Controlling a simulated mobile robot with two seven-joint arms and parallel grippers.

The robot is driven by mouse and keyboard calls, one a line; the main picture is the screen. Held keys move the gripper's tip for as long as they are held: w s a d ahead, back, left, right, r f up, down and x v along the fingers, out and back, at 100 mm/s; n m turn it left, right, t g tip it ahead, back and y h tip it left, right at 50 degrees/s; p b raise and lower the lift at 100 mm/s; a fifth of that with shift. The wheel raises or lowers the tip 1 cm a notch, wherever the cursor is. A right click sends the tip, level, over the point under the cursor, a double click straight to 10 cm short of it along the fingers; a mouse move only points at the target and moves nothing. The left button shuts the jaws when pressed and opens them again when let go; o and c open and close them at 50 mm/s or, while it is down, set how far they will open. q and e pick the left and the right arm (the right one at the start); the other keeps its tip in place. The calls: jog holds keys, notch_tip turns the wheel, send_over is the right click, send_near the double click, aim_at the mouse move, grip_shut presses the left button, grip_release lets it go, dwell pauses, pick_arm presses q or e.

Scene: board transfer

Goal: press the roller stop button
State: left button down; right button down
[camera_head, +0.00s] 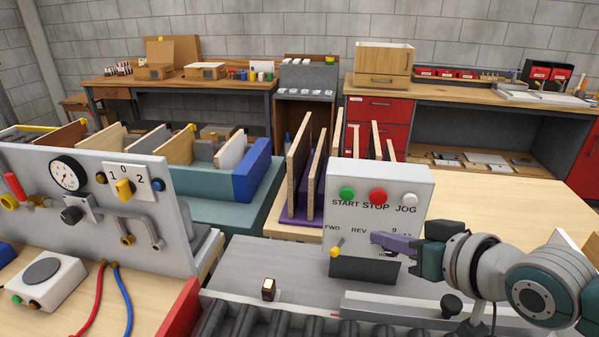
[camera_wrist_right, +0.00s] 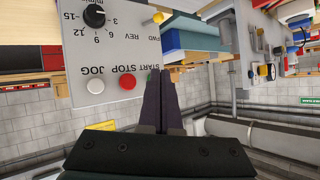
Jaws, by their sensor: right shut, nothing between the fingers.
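The control box (camera_head: 345,185) is a light grey panel standing behind the rollers. Its red STOP button (camera_head: 378,197) sits between the green START button (camera_head: 347,194) and the white JOG button (camera_head: 410,200). In the right wrist view the panel appears upside down, with the red STOP button (camera_wrist_right: 127,82) left of the fingertips. My right gripper (camera_head: 376,238) is shut and empty, in front of the panel below the STOP button. Its purple fingers (camera_wrist_right: 160,100) look apart from the button. My left gripper is out of view.
A yellow-tipped FWD/REV lever (camera_head: 336,249) is on the panel's lower left. Dark rollers (camera_head: 260,322) run along the front. A gauge panel (camera_head: 120,215) stands at left. Upright boards (camera_head: 298,170) stand behind the box.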

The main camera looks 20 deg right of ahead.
aim_at(378, 197)
jog(key=w+d+b, duration=0.1)
jog(key=w+b, duration=0.1)
jog(key=w+d+b, duration=0.1)
jog(key=w+b, duration=0.1)
jog(key=w+d+b, duration=0.1)
jog(key=w+b, duration=0.1)
jog(key=shift+w+d, duration=0.1)
jog(key=shift+d, duration=0.3)
dwell(0.5)
dwell(0.9)
jog(key=shift+w+d+b, duration=0.2)
jog(key=shift+w+b, duration=0.15)
dwell(0.3)
